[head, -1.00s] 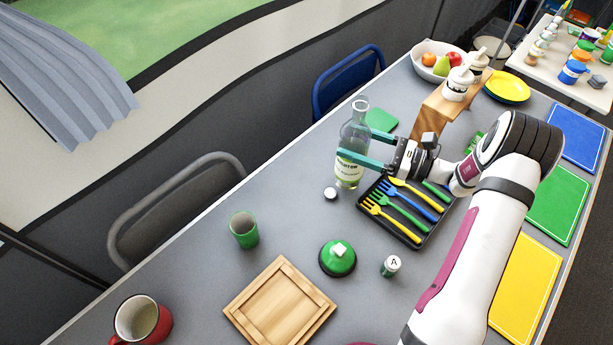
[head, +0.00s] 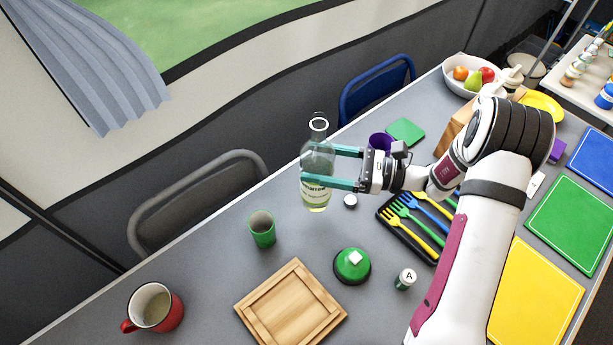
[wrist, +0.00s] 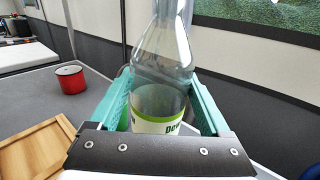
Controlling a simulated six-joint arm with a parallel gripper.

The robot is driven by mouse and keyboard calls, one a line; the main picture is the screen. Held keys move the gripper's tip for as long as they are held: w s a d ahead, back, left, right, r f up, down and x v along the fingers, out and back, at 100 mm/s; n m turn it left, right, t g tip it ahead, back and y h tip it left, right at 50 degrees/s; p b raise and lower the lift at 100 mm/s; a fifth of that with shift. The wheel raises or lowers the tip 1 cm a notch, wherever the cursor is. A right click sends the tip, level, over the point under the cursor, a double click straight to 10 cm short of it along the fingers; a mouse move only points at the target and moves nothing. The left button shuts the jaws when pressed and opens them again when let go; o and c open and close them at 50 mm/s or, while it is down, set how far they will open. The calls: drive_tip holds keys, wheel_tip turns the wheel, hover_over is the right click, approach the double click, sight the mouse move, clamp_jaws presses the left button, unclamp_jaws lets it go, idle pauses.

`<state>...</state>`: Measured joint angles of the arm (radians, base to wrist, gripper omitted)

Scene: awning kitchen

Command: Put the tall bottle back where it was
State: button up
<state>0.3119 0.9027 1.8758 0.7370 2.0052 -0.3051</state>
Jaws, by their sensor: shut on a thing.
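The tall bottle (head: 318,160) is clear glass with a white and green label. It is upright and looks held above the table near its back edge, between the green cup and the cutlery tray. My gripper (head: 335,168) is shut on it, with one teal finger on each side. In the wrist view the bottle (wrist: 160,60) stands between the teal fingers (wrist: 160,105); its base is hidden by the gripper body. A small white cap (head: 350,201) lies on the table, to the right of and below the bottle in the head view.
A green cup (head: 262,230), red mug (head: 155,308), wooden board (head: 291,308), green-lidded item (head: 352,266) and small jar (head: 405,279) stand at the left and front. The cutlery tray (head: 420,246), purple cup (head: 380,142) and green square (head: 405,131) lie to the right.

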drive_tip(key=shift+w+a+f, duration=0.15)
drive_tip(key=shift+a+f, duration=0.25)
drive_tip(key=shift+a, duration=0.25)
drive_tip(key=shift+w+a+f, duration=0.15)
drive_tip(key=shift+a+f, duration=0.2)
drive_tip(key=shift+a, duration=0.25)
wheel_tip(320, 180, down, 4)
drive_tip(key=shift+a+f, duration=0.1)
drive_tip(key=o, duration=1.4)
drive_tip(key=shift+f, duration=0.1)
drive_tip(key=shift+o, duration=0.2)
